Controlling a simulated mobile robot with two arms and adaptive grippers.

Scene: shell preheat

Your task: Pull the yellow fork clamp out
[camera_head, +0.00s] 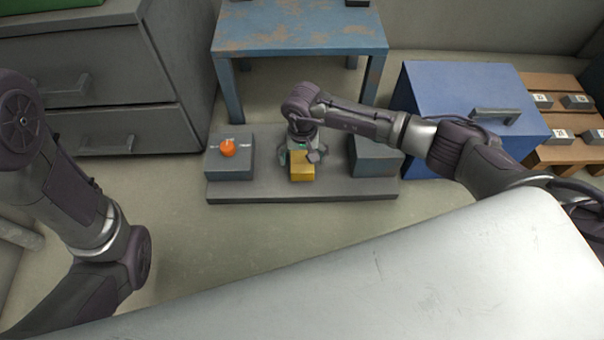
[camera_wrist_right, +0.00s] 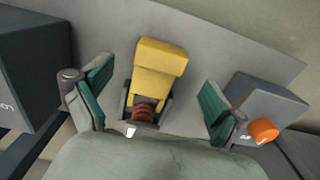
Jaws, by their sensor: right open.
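The yellow fork clamp (camera_head: 301,171) stands on a grey base plate (camera_head: 345,194), between two dark grey blocks. In the right wrist view the yellow clamp (camera_wrist_right: 158,72) sits in a dark holder, with a reddish-brown ringed part (camera_wrist_right: 145,113) at its near end. My right gripper (camera_head: 300,152) is over the clamp. In the right wrist view its green-padded fingers (camera_wrist_right: 153,98) are spread wide, one on each side of the clamp, with gaps on both sides. My left arm comes in at the left, but its gripper is out of view.
An orange knob (camera_head: 228,148) sits on the left grey block (camera_head: 230,168). The right block (camera_head: 376,158) stands close to my right arm. A blue table (camera_head: 300,28) is behind, a blue box (camera_head: 455,85) at right, and a grey drawer cabinet (camera_head: 120,90) at left.

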